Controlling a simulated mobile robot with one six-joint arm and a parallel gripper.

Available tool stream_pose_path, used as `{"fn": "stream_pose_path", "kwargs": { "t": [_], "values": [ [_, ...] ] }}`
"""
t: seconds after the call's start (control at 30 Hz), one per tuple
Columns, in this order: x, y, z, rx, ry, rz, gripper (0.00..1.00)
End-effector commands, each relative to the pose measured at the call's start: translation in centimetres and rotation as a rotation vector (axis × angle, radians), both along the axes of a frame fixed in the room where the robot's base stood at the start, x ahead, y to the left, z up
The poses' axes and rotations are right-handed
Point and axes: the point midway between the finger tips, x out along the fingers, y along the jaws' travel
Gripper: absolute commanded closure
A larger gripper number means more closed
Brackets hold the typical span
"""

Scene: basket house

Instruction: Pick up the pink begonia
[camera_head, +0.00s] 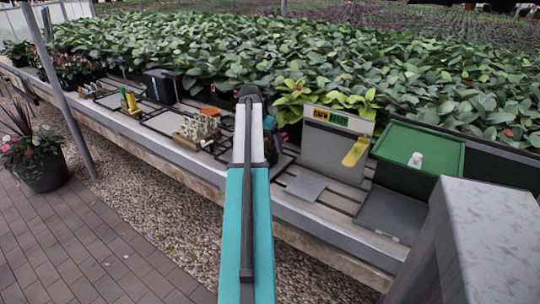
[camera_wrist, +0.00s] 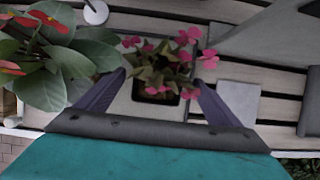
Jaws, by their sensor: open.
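The pink begonia (camera_wrist: 165,62) is a small plant with pink flowers and brownish-green leaves in a dark pot. In the wrist view it stands just beyond my gripper (camera_wrist: 160,79), roughly centred between the two fingers. My gripper is open, with one finger to each side of the plant. I cannot tell whether either finger touches the pot. In the head view my teal and white arm reaches over the bench and hides most of the gripper and the begonia.
In the wrist view, a plant with large green leaves and red flowers (camera_wrist: 62,58) crowds the left finger. Wooden crafts (camera_head: 197,130) lie left.

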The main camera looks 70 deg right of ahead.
Motion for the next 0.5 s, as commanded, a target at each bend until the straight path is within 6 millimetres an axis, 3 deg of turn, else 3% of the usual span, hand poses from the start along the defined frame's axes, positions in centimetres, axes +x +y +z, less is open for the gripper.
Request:
{"fn": "stream_pose_path", "kwargs": {
  "t": [0.2,0.5],
  "values": [
    [-0.2,-0.8,-2.1,0.000,0.000,0.000,0.13],
    [-0.2,-0.9,-2.4,0.000,-0.001,0.000,0.13]
  ]
}}
